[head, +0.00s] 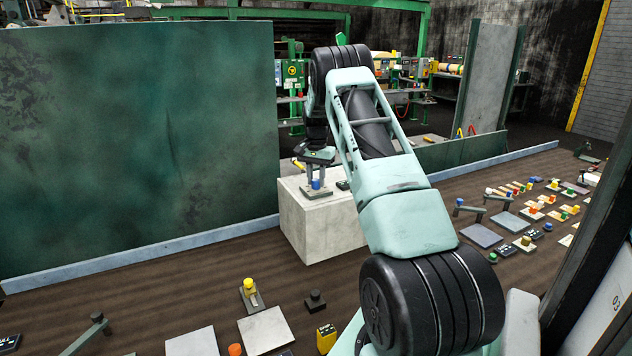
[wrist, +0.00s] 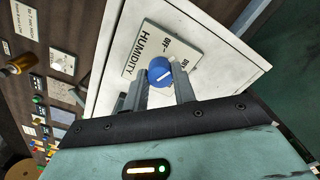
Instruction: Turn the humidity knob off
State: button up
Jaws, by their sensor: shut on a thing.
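The humidity knob is a round blue knob with a white pointer line; in the wrist view the knob (wrist: 160,71) sits on a pale plate (wrist: 150,38) lettered "HUMIDITY", with two smaller position labels beside it. In the head view the blue knob (head: 316,184) shows on its plate (head: 316,192) on top of a pale block. My gripper (wrist: 160,84) points down at the plate, with one finger on each side of the knob, shut on it. In the head view my gripper (head: 316,180) is small and partly dark.
A large green panel (head: 140,140) stands to the left.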

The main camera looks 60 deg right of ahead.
aim_at(316, 180)
jog(key=n, duration=0.3)
jog(key=shift+n+b, duration=0.3)
jog(key=shift+b, duration=0.1)
jog(key=shift+r+n, duration=0.1)
jog(key=shift+n, duration=1.8)
jog(key=o, duration=1)
jog(key=shift+b, duration=0.3)
notch_tip(316, 180, up, 17)
jog(key=b, duration=0.3)
jog(key=shift+r, duration=0.2)
